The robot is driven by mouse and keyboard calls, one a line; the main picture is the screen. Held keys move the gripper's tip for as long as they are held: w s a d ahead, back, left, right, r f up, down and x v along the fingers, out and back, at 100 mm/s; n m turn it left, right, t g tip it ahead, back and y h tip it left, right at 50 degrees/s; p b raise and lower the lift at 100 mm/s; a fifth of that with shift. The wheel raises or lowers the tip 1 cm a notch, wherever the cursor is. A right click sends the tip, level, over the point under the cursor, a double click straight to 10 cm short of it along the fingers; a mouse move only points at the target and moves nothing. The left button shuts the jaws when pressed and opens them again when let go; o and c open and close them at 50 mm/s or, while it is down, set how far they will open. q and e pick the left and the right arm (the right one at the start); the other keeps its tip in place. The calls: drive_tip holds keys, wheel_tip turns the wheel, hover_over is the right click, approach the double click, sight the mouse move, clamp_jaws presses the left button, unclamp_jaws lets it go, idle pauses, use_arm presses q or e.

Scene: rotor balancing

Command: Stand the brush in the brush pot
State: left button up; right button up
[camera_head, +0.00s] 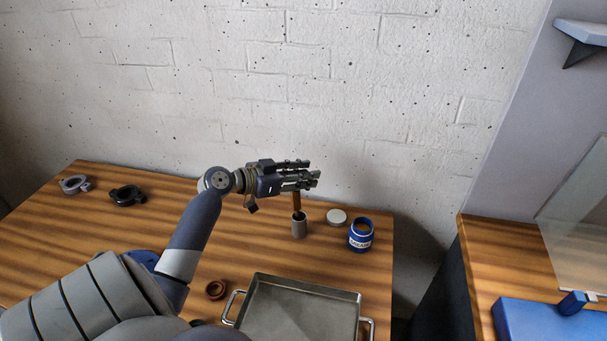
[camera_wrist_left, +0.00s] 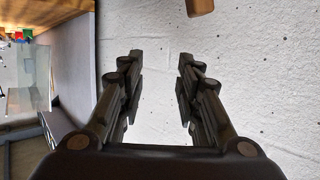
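The brush (camera_head: 297,202) has a brown handle and stands nearly upright. Its lower end is at the mouth of the grey cylindrical brush pot (camera_head: 299,229) and appears to be inside it; the bristles are hidden. My left gripper (camera_head: 314,179) is above the pot, by the top of the brush handle, which it partly covers. In the left wrist view the fingers (camera_wrist_left: 158,90) are spread apart with only wall between them. A brown wooden end, probably the brush handle (camera_wrist_left: 200,5), shows at the top edge there, outside the fingers. My right gripper is not in view.
A pale round lid (camera_head: 336,217) and a blue labelled tin (camera_head: 360,236) stand right of the pot. A metal tray (camera_head: 300,312) with handles is in front, a brown ring (camera_head: 215,289) beside it. Grey (camera_head: 75,184) and black (camera_head: 127,195) clamps lie at left. The wall is close behind.

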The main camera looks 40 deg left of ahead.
use_arm(q)
drive_tip(key=b+v, duration=0.2)
drive_tip(key=v, duration=1)
drive_tip(key=shift+r+b, duration=0.4)
drive_tip(key=shift+r, duration=0.1)
